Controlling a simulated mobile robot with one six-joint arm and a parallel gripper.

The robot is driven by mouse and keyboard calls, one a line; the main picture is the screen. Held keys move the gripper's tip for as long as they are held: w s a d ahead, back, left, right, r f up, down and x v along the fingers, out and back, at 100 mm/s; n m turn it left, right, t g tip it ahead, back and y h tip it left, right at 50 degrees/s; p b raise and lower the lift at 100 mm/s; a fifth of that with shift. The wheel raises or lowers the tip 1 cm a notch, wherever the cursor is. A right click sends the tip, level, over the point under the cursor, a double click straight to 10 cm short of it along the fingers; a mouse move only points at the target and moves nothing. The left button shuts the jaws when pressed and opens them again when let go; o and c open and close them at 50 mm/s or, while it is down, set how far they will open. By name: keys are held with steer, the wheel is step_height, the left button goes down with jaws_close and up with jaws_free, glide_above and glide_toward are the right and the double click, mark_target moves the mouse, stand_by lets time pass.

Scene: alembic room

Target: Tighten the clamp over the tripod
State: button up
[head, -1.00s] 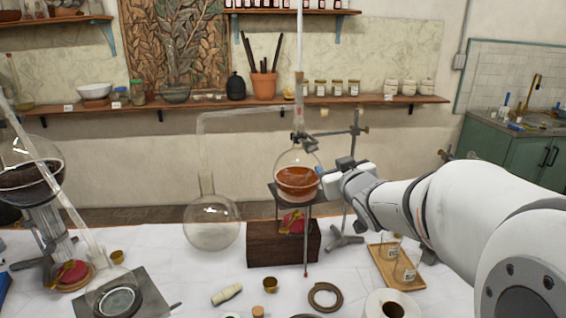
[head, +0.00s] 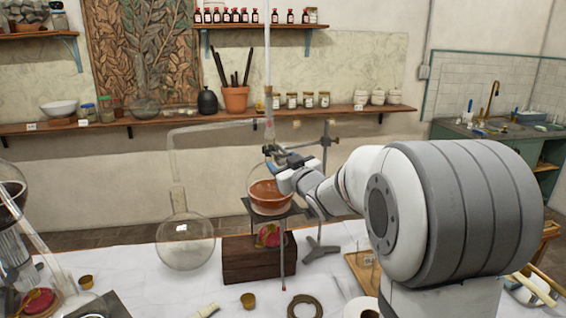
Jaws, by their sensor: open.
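The clamp (head: 268,149) is a small dark fitting at the neck of a round flask (head: 268,197) holding orange-brown liquid. The flask sits on the tripod (head: 283,250), whose thin dark legs stand around a wooden block (head: 236,262). A retort stand (head: 325,165) rises behind, with a rod reaching toward the neck. My gripper (head: 272,157) is open at the flask neck, right by the clamp. Its jaws overlap the clamp in the picture, so I cannot tell whether they touch it. My wrist hides part of the flask's right side.
An empty round glass receiver (head: 186,242) with a bent glass tube (head: 205,127) stands left of the tripod. A small brass cup (head: 248,300) and a brown ring (head: 304,306) lie in front. A tall glass tube (head: 267,60) rises above the clamp.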

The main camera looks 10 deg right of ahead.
steer(key=shift+c, duration=0.5)
steer(key=c, duration=0.9)
steer(key=shift+m, duration=1.2)
steer(key=o, duration=1)
steer(key=shift+s, duration=0.1)
steer(key=b+v, duration=0.1)
steer(key=v, duration=0.6)
steer(key=shift+s, duration=0.35)
